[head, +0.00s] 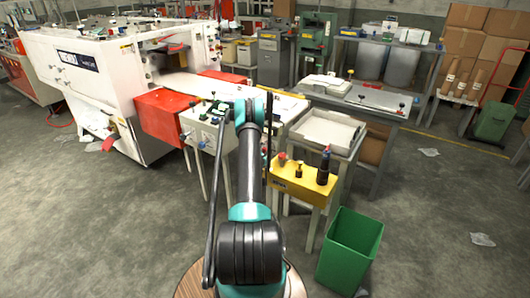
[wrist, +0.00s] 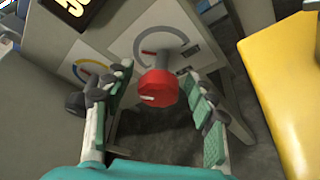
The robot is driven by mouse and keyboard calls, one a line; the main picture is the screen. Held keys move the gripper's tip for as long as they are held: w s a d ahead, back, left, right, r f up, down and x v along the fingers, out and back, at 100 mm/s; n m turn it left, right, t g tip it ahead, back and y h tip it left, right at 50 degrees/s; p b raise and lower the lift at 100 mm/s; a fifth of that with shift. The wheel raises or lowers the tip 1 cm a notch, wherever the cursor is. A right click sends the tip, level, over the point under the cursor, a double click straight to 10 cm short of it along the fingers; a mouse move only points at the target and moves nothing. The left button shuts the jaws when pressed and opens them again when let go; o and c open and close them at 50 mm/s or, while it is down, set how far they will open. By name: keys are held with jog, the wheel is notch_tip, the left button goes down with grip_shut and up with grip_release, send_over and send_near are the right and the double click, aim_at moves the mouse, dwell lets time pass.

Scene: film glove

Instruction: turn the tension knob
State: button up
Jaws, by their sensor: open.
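A red knob (wrist: 157,90) with a white mark on its face stands out on a short grey shaft from a pale panel (wrist: 120,30). My gripper (wrist: 156,74) is open, with one green-padded finger on each side of the knob. Gaps show between the knob and both fingers, so nothing is gripped. In the head view my arm reaches toward the panelled unit (head: 197,125), and the arm hides the gripper and this knob.
A dark knob (wrist: 75,102) sits left of my left finger, near a yellow-arc dial (wrist: 90,70). A yellow box (head: 302,188) with a red button and dark knobs is close on the right. A green bin (head: 350,250) stands on the floor in front.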

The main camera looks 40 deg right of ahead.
jog(key=shift+r, duration=0.1)
notch_tip(320, 180, up, 10)
jog(key=shift+f, duration=0.1)
dwell(0.3)
